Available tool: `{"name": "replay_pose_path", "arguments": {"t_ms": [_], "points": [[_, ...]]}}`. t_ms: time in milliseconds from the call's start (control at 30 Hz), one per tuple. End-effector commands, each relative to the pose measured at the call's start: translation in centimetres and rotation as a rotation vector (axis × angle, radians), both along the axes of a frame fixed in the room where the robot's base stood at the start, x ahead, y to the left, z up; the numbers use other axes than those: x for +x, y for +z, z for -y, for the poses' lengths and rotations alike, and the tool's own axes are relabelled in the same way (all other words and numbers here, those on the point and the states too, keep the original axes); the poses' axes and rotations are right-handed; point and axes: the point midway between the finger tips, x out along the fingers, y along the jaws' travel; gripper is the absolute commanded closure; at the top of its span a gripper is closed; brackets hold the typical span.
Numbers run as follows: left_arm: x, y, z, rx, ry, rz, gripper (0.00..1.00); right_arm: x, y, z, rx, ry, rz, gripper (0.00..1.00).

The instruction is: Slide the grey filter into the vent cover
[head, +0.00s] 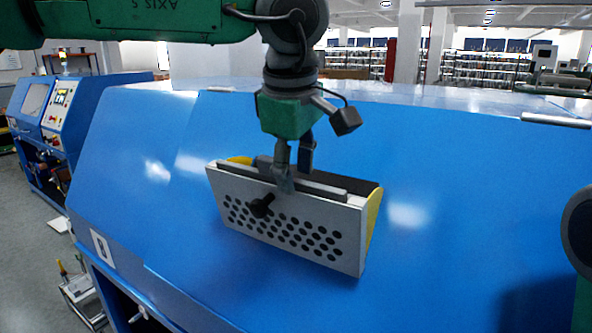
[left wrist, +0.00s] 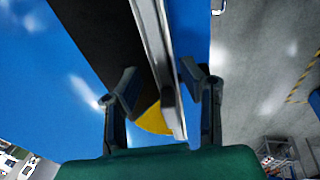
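The vent cover (head: 300,238) sits on the sloping blue machine face. It has a pale front panel with round holes, a black knob and yellow end pieces. A thin grey strip, which looks like the top edge of the grey filter (head: 320,188), runs just behind the front panel; most of it is hidden. My left gripper (head: 290,182) points down at the cover's top edge. In the left wrist view its fingers (left wrist: 160,82) are apart on either side of a pale panel edge, with a gap beside the left finger.
The blue machine (head: 450,200) fills most of the head view, with a bar handle (head: 556,120) at upper right. Another blue machine (head: 62,110) stands at the left. The sloping face around the cover is clear.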

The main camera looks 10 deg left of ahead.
Motion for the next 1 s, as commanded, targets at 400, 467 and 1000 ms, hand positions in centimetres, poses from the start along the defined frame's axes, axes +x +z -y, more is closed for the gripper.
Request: {"name": "replay_pose_path", "arguments": {"t_ms": [400,467,1000], "points": [[-0.8,3.1,0.1,-0.002,0.0,0.003,0.65,-0.3,0.1,0.0,0.0,0.0,0.003,0.6],[-1.2,4.3,0.1,-0.002,0.001,0.004,0.65,-0.3,0.1,0.0,0.0,0.0,0.003,0.6],[-3.1,11.4,0.2,0.0,0.0,-0.001,0.65,-0.2,0.0,0.0,0.0,0.0,0.002,0.6]]}}
